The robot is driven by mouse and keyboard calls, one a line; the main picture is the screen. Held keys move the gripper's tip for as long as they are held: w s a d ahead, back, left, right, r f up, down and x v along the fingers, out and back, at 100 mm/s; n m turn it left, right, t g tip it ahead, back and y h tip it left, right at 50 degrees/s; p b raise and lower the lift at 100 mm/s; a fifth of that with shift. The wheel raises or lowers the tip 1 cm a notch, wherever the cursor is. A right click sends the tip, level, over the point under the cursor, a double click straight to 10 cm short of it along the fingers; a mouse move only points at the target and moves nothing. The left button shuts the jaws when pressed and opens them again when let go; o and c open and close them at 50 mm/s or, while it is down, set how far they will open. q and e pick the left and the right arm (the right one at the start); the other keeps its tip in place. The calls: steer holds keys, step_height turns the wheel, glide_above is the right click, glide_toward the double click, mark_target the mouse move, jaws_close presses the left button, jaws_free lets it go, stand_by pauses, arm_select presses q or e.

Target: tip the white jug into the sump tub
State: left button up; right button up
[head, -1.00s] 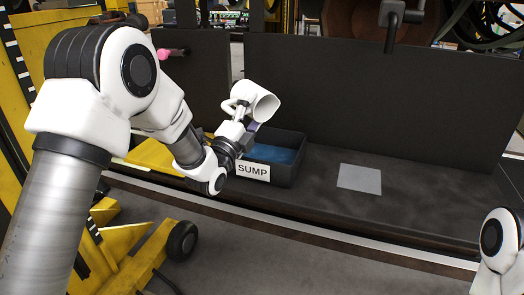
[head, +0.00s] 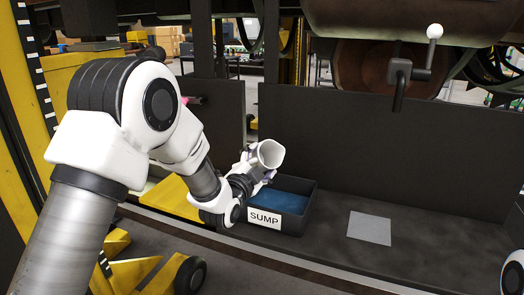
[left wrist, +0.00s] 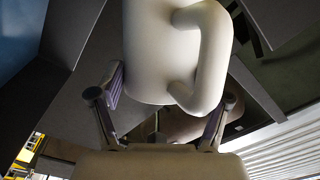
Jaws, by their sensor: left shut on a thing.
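The white jug (head: 262,158) is in my left gripper (head: 262,182), above the left part of the dark sump tub (head: 300,222) in the head view. The jug leans to the right, with its open mouth facing up and right. The tub has a blue inside and a white SUMP label on its front. What is inside the jug is hidden. My right gripper is out of the picture.
A grey square plate (head: 369,228) lies on the dark ledge right of the tub. A dark upright panel (head: 400,150) stands behind. A pipe with a white-knobbed lever (head: 434,32) hangs at the upper right. The ledge between tub and plate is clear.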

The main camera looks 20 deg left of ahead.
arm_select(q)
step_height(320, 180, up, 4)
steer(key=n+g+p, duration=0.1)
steer(key=n+p, duration=0.1)
steer(key=p, duration=0.3)
steer(key=n+g+h+p, duration=0.1)
steer(key=n+g+p, duration=0.1)
steer(key=p, duration=0.3)
steer(key=n+g+p, duration=0.1)
steer(key=n+p, duration=0.2)
steer(key=p, duration=0.2)
steer(key=shift+a+f+g+h, duration=0.15)
steer(key=shift+f+g+h, duration=0.05)
steer(key=shift+g+h, duration=0.1)
steer(key=shift+r+n+g+h+p, duration=0.1)
steer(key=shift+n+g+h+p, duration=0.2)
steer(key=shift+n+p, duration=0.45)
